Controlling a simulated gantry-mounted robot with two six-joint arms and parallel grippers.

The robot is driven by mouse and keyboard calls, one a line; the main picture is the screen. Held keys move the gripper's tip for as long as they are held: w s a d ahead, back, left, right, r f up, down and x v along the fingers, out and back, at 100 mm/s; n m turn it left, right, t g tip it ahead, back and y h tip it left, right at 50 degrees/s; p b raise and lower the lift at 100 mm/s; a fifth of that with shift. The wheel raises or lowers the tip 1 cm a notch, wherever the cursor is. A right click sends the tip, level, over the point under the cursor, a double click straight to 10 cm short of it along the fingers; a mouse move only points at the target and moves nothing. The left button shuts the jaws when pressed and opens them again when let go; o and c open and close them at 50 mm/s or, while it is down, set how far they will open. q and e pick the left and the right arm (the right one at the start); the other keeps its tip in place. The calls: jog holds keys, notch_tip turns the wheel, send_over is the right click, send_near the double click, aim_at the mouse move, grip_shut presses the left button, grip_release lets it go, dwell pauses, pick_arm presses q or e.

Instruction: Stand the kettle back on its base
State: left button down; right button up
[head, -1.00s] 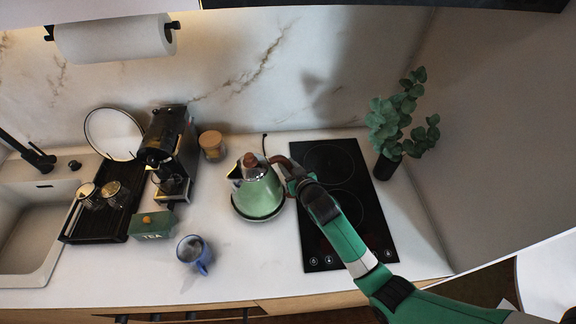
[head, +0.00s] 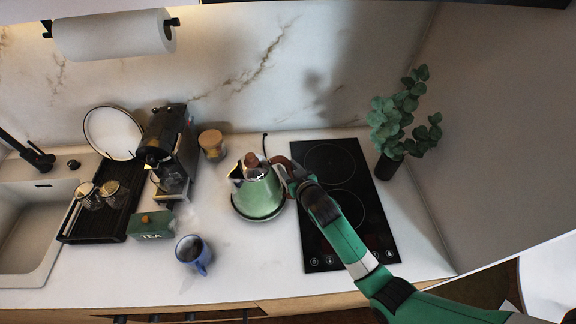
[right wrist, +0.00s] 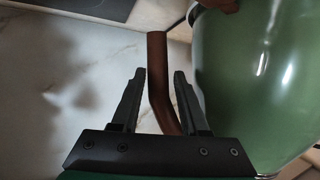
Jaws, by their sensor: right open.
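The green kettle (head: 258,193) with a brown lid knob and brown handle stands upright on its round dark base (head: 240,214), left of the hob. Its spout points left. My right gripper (head: 287,180) is at the kettle's handle, on the right side. In the right wrist view the open fingers (right wrist: 158,92) stand on either side of the brown handle (right wrist: 158,75), with gaps visible, and the green kettle body (right wrist: 250,80) fills the right. My left gripper is not in view.
A blue mug (head: 195,255) and a green tea box (head: 151,224) stand to the left. A coffee machine (head: 168,140) and a jar (head: 212,144) are behind them. The black hob (head: 335,215) lies under my right arm; a plant (head: 400,115) stands at the back right.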

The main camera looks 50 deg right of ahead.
jog(key=shift+s+a+r+p, duration=0.4)
jog(key=shift+s+r+p, duration=0.35)
jog(key=shift+p, duration=0.3)
jog(key=p+v, duration=0.2)
jog(key=v, duration=0.1)
jog(key=shift+s, duration=0.1)
jog(key=p+v, duration=0.3)
jog(key=v, duration=0.2)
jog(key=shift+s+a+p, duration=0.1)
jog(key=shift+s+p, duration=0.2)
jog(key=shift+s, duration=0.1)
